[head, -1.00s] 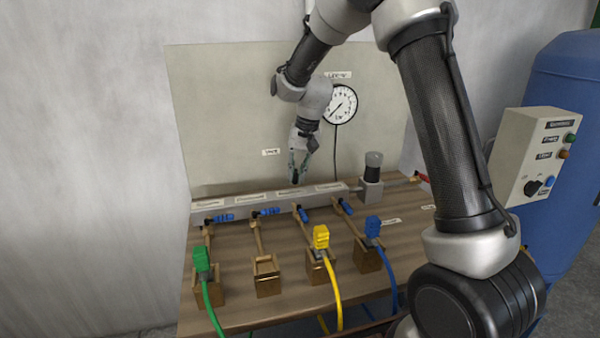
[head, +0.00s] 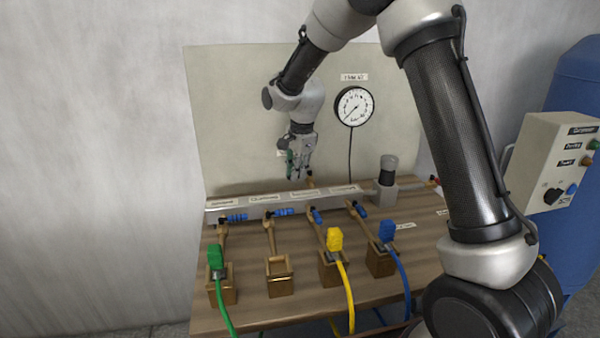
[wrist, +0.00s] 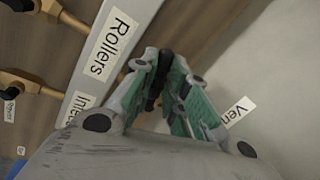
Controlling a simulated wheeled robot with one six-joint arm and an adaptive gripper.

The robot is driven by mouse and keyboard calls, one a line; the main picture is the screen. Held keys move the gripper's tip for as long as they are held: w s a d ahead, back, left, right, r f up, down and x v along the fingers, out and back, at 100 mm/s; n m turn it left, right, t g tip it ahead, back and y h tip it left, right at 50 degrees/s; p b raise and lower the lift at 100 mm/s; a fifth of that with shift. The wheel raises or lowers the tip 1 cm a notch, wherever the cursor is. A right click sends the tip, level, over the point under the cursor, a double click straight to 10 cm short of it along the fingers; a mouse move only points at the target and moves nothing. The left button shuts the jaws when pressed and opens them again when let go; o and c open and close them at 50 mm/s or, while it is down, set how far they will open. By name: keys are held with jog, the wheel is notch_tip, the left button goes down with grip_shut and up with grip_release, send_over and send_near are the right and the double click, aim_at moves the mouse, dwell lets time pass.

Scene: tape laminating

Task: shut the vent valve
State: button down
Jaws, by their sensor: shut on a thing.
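My gripper (head: 298,170) is over the back of the grey manifold (head: 240,203), in front of the backboard and by the vent label. In the wrist view its green-padded fingers (wrist: 162,92) are closed in on a dark piece (wrist: 155,88), which I take to be the vent valve's handle. The fingers hide most of the vent valve. A small brass part of it (head: 310,177) shows just right of the fingertips in the head view. The handle's angle cannot be told. The vent label (wrist: 238,110) is partly covered in the wrist view.
Several blue-handled valves line the manifold's front, with brass pipes toward wooden blocks. Green (head: 216,257), yellow (head: 335,241) and blue (head: 387,231) plugs stand on blocks. A gauge (head: 355,106) hangs on the backboard (head: 225,110). A grey control box (head: 540,165) is at right.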

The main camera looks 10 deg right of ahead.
jog(key=shift+w+a+m+h, duration=0.2)
jog(key=shift+w+m, duration=0.25)
jog(key=shift+m, duration=0.55)
jog(key=shift+w+a+m+h, duration=0.15)
jog(key=shift+w+m, duration=0.3)
jog(key=shift+m, duration=0.55)
jog(key=shift+d, duration=0.15)
jog(key=c, duration=1.4)
grip_release()
jog(key=shift+c, duration=0.2)
notch_tip(320, 180, up, 12)
jog(key=s, duration=0.2)
jog(key=shift+s, duration=0.15)
jog(key=shift+f, duration=0.1)
